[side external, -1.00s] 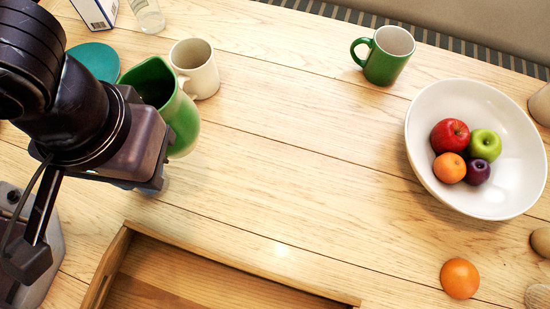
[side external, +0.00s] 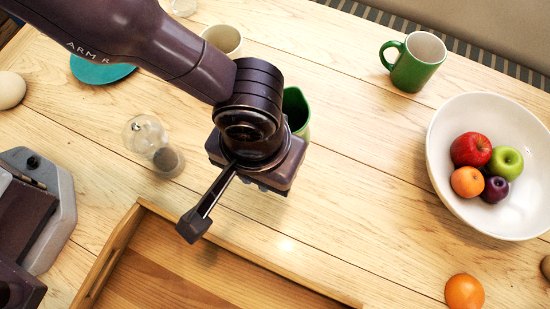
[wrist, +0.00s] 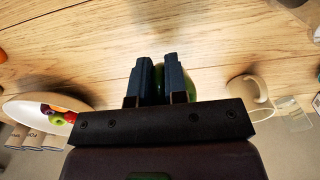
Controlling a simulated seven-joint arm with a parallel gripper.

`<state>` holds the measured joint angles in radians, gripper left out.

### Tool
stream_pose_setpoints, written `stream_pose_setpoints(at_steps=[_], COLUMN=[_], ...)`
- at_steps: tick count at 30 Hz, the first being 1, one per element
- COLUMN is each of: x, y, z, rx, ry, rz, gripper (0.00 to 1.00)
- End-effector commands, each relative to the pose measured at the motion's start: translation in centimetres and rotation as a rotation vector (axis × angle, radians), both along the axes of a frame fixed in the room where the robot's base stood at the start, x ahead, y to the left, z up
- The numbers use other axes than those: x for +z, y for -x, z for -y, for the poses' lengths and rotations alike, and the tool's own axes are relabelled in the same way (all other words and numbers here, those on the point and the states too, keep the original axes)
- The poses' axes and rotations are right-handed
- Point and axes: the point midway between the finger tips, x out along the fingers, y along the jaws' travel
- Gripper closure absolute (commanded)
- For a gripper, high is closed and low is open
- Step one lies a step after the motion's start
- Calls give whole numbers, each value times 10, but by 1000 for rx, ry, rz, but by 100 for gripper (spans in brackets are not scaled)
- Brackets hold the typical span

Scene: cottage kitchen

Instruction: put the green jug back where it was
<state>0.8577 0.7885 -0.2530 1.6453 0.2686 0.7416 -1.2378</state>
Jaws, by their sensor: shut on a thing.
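The green jug (side external: 297,108) is mostly hidden behind my wrist in the side view; only part of its rim and side shows. In the wrist view a strip of the green jug (wrist: 189,82) shows behind the fingers. My gripper (wrist: 156,76) is shut on the jug, with its two dark fingers close together. In the side view my gripper's fingers are hidden under the wrist. I cannot tell whether the jug touches the table.
A wooden tray (side external: 122,238) lies at the front. A glass shaker (side external: 150,135) stands left of my wrist. A cream mug (side external: 225,38) and teal disc (side external: 97,70) are behind. A green mug (side external: 415,65) and white fruit bowl (side external: 515,215) stand right, beyond clear table.

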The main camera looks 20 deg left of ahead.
Motion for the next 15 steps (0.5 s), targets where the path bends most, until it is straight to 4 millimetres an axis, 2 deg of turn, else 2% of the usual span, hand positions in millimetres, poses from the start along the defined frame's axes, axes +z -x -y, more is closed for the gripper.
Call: stream_pose_setpoints(at_steps=[3,10,15], x=[-14,-29,-52], y=[-6,-12,-11], z=[10,21,19], rx=[1,0,1], ry=[1,1,0], rz=[0,0,0], gripper=[100,100,100])
